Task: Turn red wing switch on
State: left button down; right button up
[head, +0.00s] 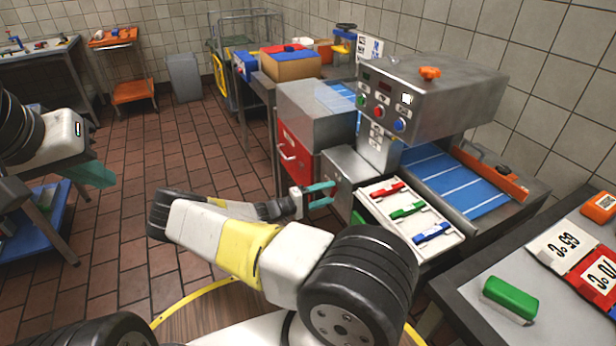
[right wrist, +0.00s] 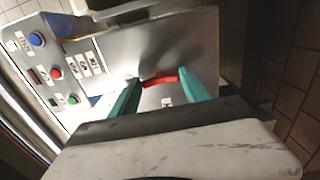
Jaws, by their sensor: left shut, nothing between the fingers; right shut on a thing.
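The red wing switch (right wrist: 160,80) sits on a grey metal panel in the right wrist view, slightly tilted in that picture. My right gripper (right wrist: 158,84) has its teal fingertips on both ends of it and is shut on it. In the head view my right gripper (head: 321,194) is at the grey housing below the control box, and I cannot make out the switch there. My left gripper (head: 92,174) is at the far left of the head view, shut and empty, away from the machine.
The control box (head: 440,90) carries coloured buttons and an orange knob. A blue conveyor (head: 455,180) runs beneath it. A white tray (head: 440,251) holds red, green and blue pieces. A grey table (head: 470,300) with a green block is at the right. Brick floor is open at left.

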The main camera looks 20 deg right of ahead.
dwell(0.4)
jog(key=o, duration=1.4)
jog(key=a, duration=0.7)
jog(key=shift+s+a, duration=0.3)
jog(key=shift+a, duration=0.1)
